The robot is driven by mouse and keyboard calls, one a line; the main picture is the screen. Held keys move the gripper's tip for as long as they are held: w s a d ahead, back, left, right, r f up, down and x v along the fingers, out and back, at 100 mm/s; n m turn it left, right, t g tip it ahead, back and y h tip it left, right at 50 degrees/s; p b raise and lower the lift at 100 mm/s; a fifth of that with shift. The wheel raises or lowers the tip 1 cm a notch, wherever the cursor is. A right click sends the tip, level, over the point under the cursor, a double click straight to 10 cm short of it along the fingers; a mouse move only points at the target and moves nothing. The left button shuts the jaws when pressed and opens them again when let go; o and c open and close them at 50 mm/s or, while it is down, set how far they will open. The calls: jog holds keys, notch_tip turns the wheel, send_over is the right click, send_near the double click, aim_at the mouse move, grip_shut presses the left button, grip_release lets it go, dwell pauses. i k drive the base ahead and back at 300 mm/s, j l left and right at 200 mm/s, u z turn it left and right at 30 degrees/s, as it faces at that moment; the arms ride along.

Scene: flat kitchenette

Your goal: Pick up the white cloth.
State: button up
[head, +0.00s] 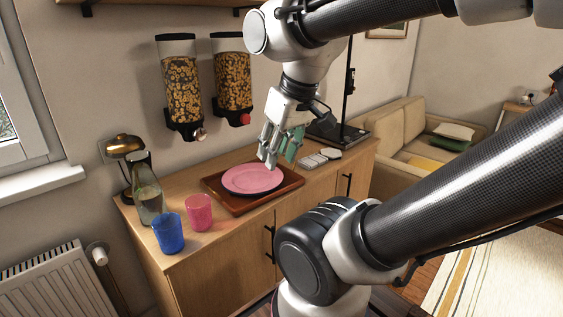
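My gripper (280,152) points down over the right side of the wooden sideboard, just behind and above the right edge of a pink plate (252,179). Its pale fingers show, with a green shape (294,145) at their right; I cannot tell whether this is part of the gripper or a thing behind or between the fingers. Small, flat whitish items (330,153) lie on the sideboard to the right of the gripper. They are too small to tell whether one is the white cloth. No other white cloth is clear in this view.
The plate sits on a brown tray (238,208). A pink cup (199,212), blue cup (168,232), glass bottle (147,190) and brass lamp (124,146) stand at the left. Two cereal dispensers (182,90) (233,80) hang on the wall. A dark stand (338,133) is at the right end.

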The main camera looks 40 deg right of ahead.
aim_at(311, 161)
jog(key=l+u, duration=0.7)
jog(key=i+l+z, duration=0.1)
jog(key=z, duration=0.2)
jog(key=i+l+z, duration=0.1)
jog(key=l+z, duration=0.25)
jog(key=z, duration=0.25)
jog(key=i+z, duration=0.1)
jog(key=z, duration=0.3)
jog(key=l+z, duration=0.1)
jog(key=z, duration=0.25)
